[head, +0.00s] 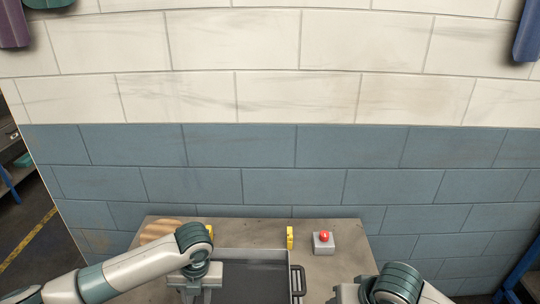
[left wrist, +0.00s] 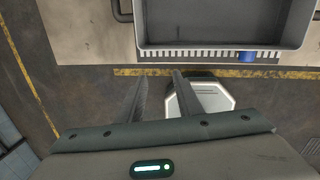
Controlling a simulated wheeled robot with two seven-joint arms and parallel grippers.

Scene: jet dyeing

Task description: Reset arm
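My left arm comes in from the left in the head view, with its gripper (head: 195,290) low over the left side of the table, partly cut off by the bottom edge. In the left wrist view, the two fingers of the left gripper (left wrist: 160,80) stand apart with nothing between them, in front of the near edge of the table. My right arm shows at the bottom right of the head view. Its gripper (head: 345,296) is mostly out of frame, so its fingers are hidden.
A grey tray (head: 255,254) with a dark inside and side handle (head: 298,281) sits on the table (head: 345,262). A red button on a grey box (head: 323,247), a yellow piece (head: 290,238) and a striped tan round thing (head: 160,230) are near the back. A tiled wall (head: 250,150) stands behind.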

